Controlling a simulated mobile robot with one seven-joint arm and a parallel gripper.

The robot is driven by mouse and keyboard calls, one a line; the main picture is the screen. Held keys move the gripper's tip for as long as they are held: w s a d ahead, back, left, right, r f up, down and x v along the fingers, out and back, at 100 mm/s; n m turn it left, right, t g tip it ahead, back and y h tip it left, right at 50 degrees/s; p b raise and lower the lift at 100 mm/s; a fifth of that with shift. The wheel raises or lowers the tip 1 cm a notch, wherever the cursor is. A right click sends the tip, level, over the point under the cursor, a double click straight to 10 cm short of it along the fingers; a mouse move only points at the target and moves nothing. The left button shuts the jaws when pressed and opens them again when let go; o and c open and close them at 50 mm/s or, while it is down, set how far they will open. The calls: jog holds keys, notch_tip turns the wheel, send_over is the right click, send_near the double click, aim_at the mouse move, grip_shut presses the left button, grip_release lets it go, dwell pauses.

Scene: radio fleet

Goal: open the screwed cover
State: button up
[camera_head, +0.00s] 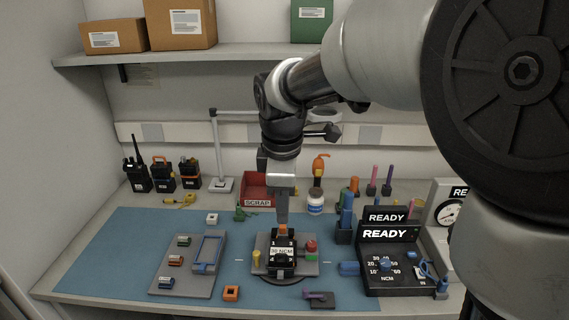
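A black unit with a white label reading "30 NCM" (283,252) sits on a grey fixture plate (258,240) in the middle of the blue mat. It probably carries the screwed cover, but the cover and its screws are too small to make out. My gripper (282,222) points straight down over the unit, its narrow grey fingers seen edge-on. A small orange part (283,231) shows right at the fingertips, on top of the unit. I cannot tell whether the fingers touch or grip it.
A black console (400,262) with "READY" displays and a dial stands right. A grey tray (165,279) with small coloured parts lies left. Behind are radios (163,175), a red SCRAP bin (256,188) and a white bottle (315,203).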

jog(key=b, duration=0.3)
send_over(282, 263)
notch_tip(282, 263, down, 17)
jog(key=shift+f, duration=0.2)
grip_shut()
jog(key=shift+p, duration=0.3)
dwell(1.0)
